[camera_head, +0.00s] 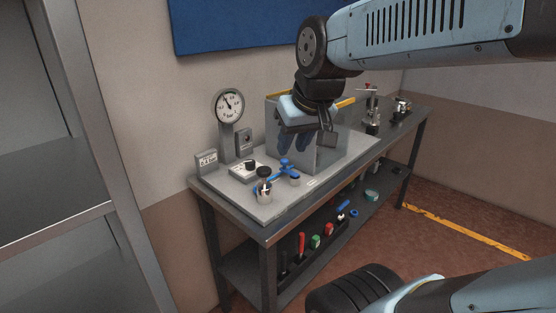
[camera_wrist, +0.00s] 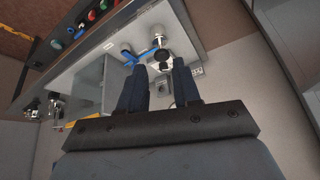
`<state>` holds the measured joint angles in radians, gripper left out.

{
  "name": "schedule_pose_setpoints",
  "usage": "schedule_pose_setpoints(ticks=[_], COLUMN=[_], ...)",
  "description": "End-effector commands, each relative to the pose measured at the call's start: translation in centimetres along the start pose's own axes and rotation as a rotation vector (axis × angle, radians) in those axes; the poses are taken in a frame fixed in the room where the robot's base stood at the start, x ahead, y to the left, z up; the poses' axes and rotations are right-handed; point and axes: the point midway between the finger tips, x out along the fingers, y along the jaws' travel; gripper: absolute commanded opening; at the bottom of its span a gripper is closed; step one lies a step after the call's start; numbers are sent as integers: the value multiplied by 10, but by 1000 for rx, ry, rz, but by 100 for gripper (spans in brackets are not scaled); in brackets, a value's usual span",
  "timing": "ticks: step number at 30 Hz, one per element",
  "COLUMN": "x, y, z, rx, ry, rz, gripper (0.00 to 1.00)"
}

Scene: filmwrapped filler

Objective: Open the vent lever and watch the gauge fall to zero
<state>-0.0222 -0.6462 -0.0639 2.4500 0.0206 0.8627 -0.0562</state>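The round white gauge (camera_head: 229,105) stands on a grey post at the back left of the bench plate; its dark needle points up and left, and the numbers are too small to read. A blue lever (camera_head: 285,168) lies low on the plate, in front of the clear box; it also shows in the wrist view (camera_wrist: 132,55). My gripper (camera_head: 293,147) hangs above and behind the lever, apart from it. In the wrist view its two dark blue fingers (camera_wrist: 160,82) are spread with nothing between them that they touch.
A clear box (camera_head: 334,150) stands beside my gripper. A black-capped fitting (camera_head: 264,184), a white block with a black knob (camera_head: 247,171) and a small labelled block (camera_head: 206,162) crowd the plate's left. A shelf frame (camera_head: 125,215) stands left. Tools lie on the bench's lower shelf.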

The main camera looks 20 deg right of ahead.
Motion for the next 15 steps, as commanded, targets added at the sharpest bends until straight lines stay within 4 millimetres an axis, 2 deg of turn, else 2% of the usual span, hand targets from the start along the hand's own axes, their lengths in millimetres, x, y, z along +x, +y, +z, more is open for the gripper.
schedule_pose_setpoints(ticks=[1,7,15], x=[8,36,86], y=[5,27,64], z=[-12,-56,-108], rx=[2,7,10], ry=[-12,-32,-58], rz=[-9,-31,-22], gripper=[37,56,56])
